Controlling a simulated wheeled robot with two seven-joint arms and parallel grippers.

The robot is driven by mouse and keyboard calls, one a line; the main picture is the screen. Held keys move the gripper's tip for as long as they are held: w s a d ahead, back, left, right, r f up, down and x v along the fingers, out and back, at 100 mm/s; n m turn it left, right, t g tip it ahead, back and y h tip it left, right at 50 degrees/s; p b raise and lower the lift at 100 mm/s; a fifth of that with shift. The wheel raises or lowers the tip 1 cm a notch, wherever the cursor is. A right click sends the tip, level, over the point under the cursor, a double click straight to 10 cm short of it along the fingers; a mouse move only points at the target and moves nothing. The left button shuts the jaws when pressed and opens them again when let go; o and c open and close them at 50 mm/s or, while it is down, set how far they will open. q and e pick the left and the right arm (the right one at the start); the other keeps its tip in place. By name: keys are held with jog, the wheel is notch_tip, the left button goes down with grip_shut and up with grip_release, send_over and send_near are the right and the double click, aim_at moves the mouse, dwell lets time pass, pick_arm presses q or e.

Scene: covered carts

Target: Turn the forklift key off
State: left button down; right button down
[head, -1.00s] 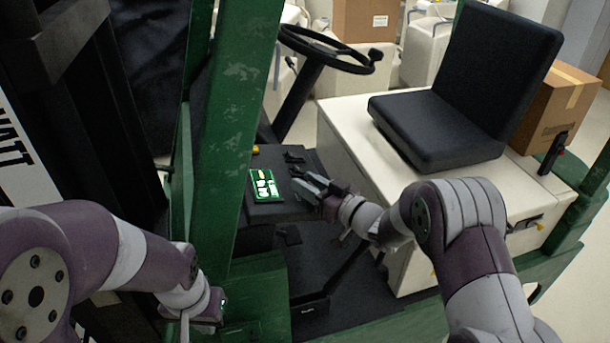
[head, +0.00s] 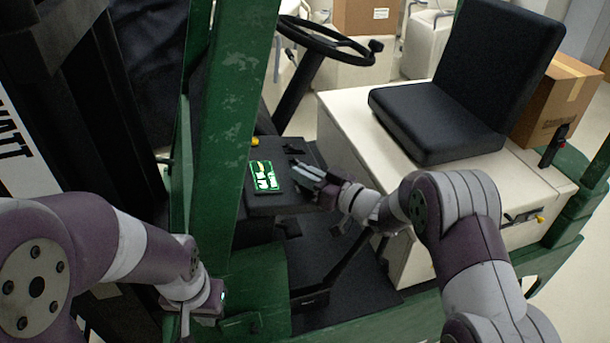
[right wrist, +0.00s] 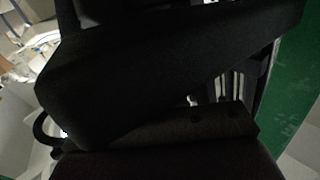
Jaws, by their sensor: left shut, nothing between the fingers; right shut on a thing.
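The forklift's dark dash panel (head: 275,202) stands left of the seat, with a lit green display (head: 265,177) on it. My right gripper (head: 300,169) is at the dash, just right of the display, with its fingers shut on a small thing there. That thing appears to be the key, but the fingers hide it and its turn angle cannot be read. The right wrist view is mostly dark surfaces close to the camera, and no key can be made out in it. My left gripper (head: 203,318) is low at the left, shut and empty, beside the green frame.
A green post (head: 228,130) rises between my arms. The steering wheel (head: 325,42) is behind the dash. A black seat (head: 440,115) on a white housing (head: 350,125) is at the right, with a cardboard box (head: 558,105) behind it. A small black lever (head: 293,149) stands behind my right fingers.

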jog(key=n+g+y+b, duration=0.1)
jog(key=n+g+y, duration=0.1)
jog(key=shift+s+f+n+g+b, duration=0.1)
jog(key=shift+f+n+g+b, duration=0.05)
jog(key=shift+n+g+b, duration=0.2)
jog(key=n+g+b, duration=0.1)
jog(key=g, duration=0.1)
jog(key=n+g+y, duration=0.1)
jog(key=n+g, duration=0.1)
jog(key=n+g+y+b, duration=0.1)
jog(key=n+g, duration=0.1)
jog(key=g, duration=0.1)
jog(key=shift+s+a+b, duration=0.15)
jog(key=shift+s+b, duration=0.2)
jog(key=shift+s, duration=0.05)
jog(key=n+g, duration=0.1)
jog(key=n+g+b, duration=0.1)
jog(key=g, duration=0.1)
jog(key=shift+s+n+g, duration=0.2)
jog(key=shift+n+g, duration=0.05)
jog(key=shift+n, duration=0.1)
jog(key=shift+s+r+n+g, duration=0.1)
jog(key=shift+n+g, duration=0.45)
jog(key=shift+g, duration=0.2)
jog(key=shift+s+r+n+g, duration=0.1)
jog(key=shift+n+g, duration=0.45)
jog(key=shift+g, duration=0.2)
jog(key=shift+g+h, duration=0.3)
jog(key=shift+r, duration=0.1)
